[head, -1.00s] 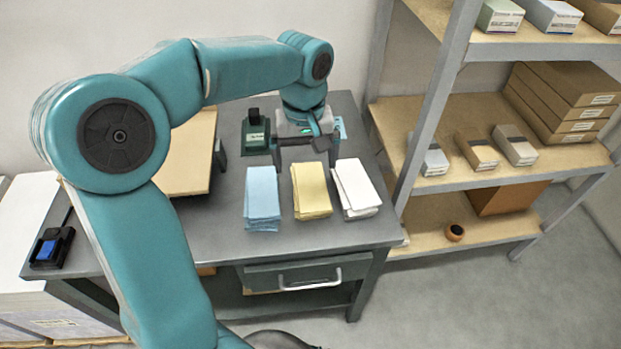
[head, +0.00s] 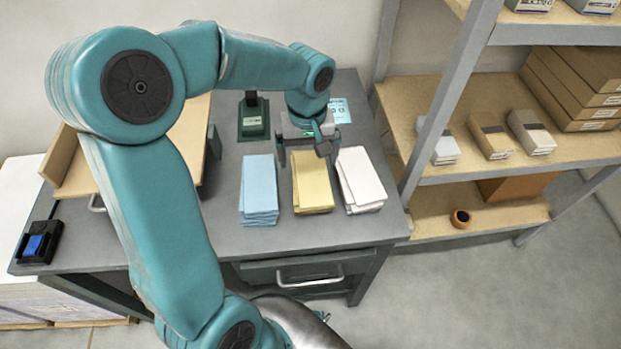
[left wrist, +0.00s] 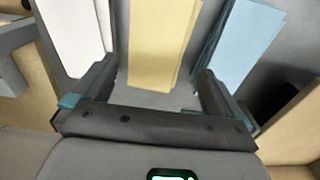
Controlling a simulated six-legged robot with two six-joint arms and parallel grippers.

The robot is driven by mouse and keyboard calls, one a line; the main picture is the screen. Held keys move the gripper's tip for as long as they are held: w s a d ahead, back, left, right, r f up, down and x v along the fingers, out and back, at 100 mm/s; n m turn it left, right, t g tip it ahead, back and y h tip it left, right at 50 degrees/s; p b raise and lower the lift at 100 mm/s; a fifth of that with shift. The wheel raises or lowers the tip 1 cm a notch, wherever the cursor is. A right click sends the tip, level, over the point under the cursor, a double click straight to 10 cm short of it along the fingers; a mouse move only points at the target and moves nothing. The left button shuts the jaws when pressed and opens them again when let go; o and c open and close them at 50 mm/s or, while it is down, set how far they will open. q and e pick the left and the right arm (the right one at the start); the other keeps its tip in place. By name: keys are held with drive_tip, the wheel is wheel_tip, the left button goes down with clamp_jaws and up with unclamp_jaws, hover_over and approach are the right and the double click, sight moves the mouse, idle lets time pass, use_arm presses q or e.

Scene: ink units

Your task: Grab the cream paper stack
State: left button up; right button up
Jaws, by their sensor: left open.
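The cream paper stack (head: 313,193) is a pale yellow pile on the grey desk, between a blue stack (head: 259,190) and a white stack (head: 361,180). My left gripper (head: 309,157) is open at its far end, fingers spread to either side. In the left wrist view the cream stack (left wrist: 160,42) lies between and beyond the open fingers (left wrist: 158,82), with the white stack (left wrist: 75,35) left and the blue stack (left wrist: 245,40) right. I cannot tell whether the fingers touch any paper. My right gripper is not in view.
A dark green stamp-like device (head: 253,118) stands behind the blue stack. A blue-buttoned black device (head: 37,243) is at the desk's left. A shelf rack (head: 480,180) with boxes stands close on the right. Bare desk (head: 300,235) lies in front of the stacks.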

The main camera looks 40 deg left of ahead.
sight(310, 175)
use_arm(q)
drive_tip(key=shift+s+d+f, duration=0.1)
drive_tip(key=shift+s+f, duration=0.05)
drive_tip(key=shift+f, duration=0.3)
drive_tip(key=shift+s+d+f, duration=0.1)
drive_tip(key=shift+f, duration=0.35)
drive_tip(key=f, duration=0.5)
drive_tip(key=shift+w+d+f, duration=0.1)
drive_tip(key=shift+w+d, duration=0.05)
drive_tip(key=shift+d, duration=0.05)
drive_tip(key=shift+a+f, duration=0.1)
drive_tip(key=shift+f, duration=0.1)
drive_tip(key=c, duration=1.3)
drive_tip(key=shift+r, duration=0.1)
drive_tip(key=shift+w, duration=0.1)
